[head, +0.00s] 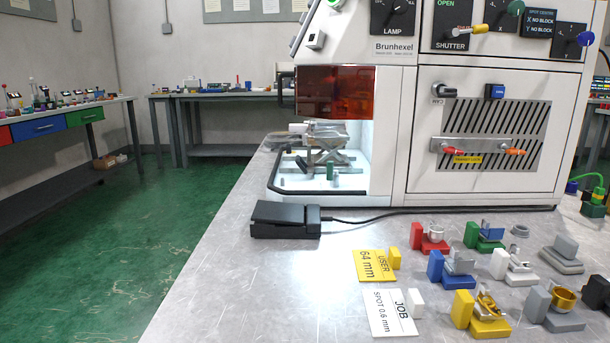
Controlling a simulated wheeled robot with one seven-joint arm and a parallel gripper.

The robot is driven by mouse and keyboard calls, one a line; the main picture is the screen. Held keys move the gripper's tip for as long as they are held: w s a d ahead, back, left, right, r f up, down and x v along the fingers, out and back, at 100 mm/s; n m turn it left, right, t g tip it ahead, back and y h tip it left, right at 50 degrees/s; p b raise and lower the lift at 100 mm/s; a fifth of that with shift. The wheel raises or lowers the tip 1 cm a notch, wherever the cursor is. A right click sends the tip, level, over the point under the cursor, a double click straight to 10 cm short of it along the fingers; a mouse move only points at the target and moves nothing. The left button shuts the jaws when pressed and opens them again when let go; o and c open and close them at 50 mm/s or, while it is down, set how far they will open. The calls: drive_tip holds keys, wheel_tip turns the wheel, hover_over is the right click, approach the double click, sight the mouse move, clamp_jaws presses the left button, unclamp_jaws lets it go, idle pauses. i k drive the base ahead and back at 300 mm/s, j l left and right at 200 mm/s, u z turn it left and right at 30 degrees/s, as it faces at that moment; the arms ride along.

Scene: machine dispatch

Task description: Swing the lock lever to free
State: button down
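A white machine marked Brunhexel (394,140) stands on the grey metal bench. On its right front panel is a pale horizontal bar (484,143) over a slotted vent. A red-tipped handle (453,151) sits at its left part and an orange-tipped handle (513,151) at its right, both pointing roughly right. A small yellow label (467,159) between them appears to read "TRANSIT LOCK". I cannot tell for certain which handle is the lock lever. Above are a grey-white cam switch (444,91) and a blue knob (495,91). My gripper is not in view.
Several coloured fixtures, such as a red one (430,238) and a blue one (455,272), stand on the bench before the panel. A black pedal (285,219) with a cable lies left of them. A yellow card (374,266) and white card (389,312) lie nearby. The bench's front left is clear.

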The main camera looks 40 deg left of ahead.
sight(330, 173)
drive_tip(key=u, duration=1.65)
drive_tip(key=i+j, duration=0.1)
drive_tip(key=j, duration=0.3)
drive_tip(key=i+j+u, duration=0.1)
drive_tip(key=j, duration=0.3)
drive_tip(key=i+j, duration=0.15)
drive_tip(key=j, duration=0.25)
